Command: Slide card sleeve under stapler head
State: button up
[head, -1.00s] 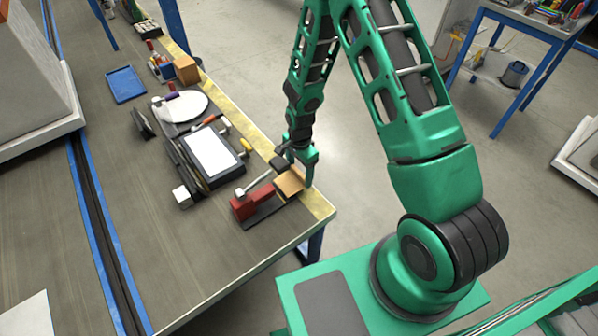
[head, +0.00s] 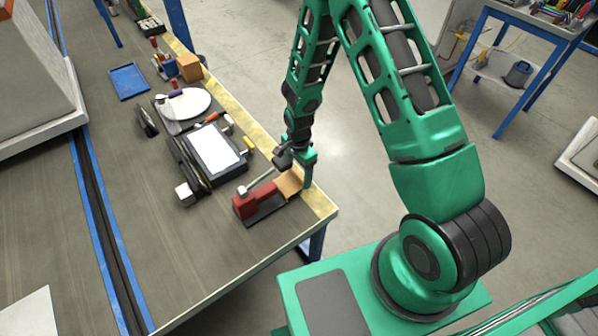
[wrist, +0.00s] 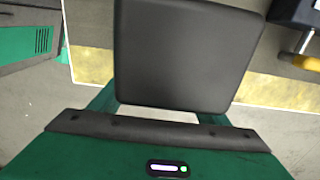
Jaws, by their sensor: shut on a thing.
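The stapler is a red block (head: 245,205) with a metal lever, on a dark base near the table's front right corner in the head view. The tan card sleeve (head: 289,184) lies just right of the red block, near its head. Whether its edge is under the head cannot be made out. My gripper (head: 303,172) is over the table's edge, shut on the sleeve's right side. In the wrist view a dark grey panel fills the middle and hides the fingertips; the sleeve and stapler do not show there.
Left of the stapler lie a dark device with a white screen (head: 215,150) and a small white cube (head: 184,194). A round white plate (head: 185,104) and a blue tray (head: 128,82) lie farther back.

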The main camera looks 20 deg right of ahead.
aim_at(295, 180)
jog(key=shift+s+a+f, duration=0.1)
jog(key=shift+s+a, duration=0.05)
jog(key=shift+a, duration=0.25)
jog(key=shift+s+a+f, duration=0.1)
jog(key=shift+a, duration=0.3)
jog(key=o, duration=1.2)
jog(key=shift+a, duration=0.1)
jog(key=shift+c, duration=0.2)
jog(key=shift+r, duration=0.1)
notch_tip(295, 180, up, 11)
jog(key=shift+f, duration=0.2)
